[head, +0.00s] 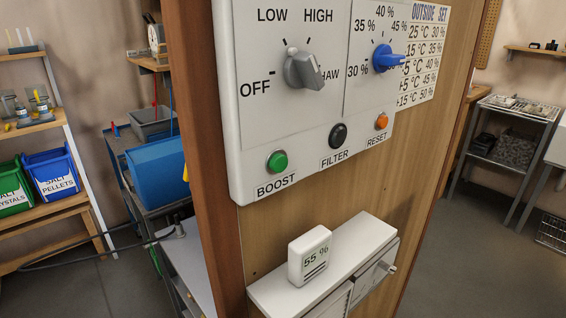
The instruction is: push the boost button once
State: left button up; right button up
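The boost button (277,161) is a round green button in a metal ring, above the printed word BOOST at the lower left of the white control panel (250,120). Nothing covers it or touches it. To its right on the same panel are a black FILTER button (338,135) and an orange RESET button (381,121). Neither of my grippers shows in the head view.
A grey knob (303,70) and a blue knob (386,58) stick out above the buttons. Below, a white ledge (350,255) juts out with a small 55 % display (309,256) on it. Shelves and a cart stand left; the space before the panel is clear.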

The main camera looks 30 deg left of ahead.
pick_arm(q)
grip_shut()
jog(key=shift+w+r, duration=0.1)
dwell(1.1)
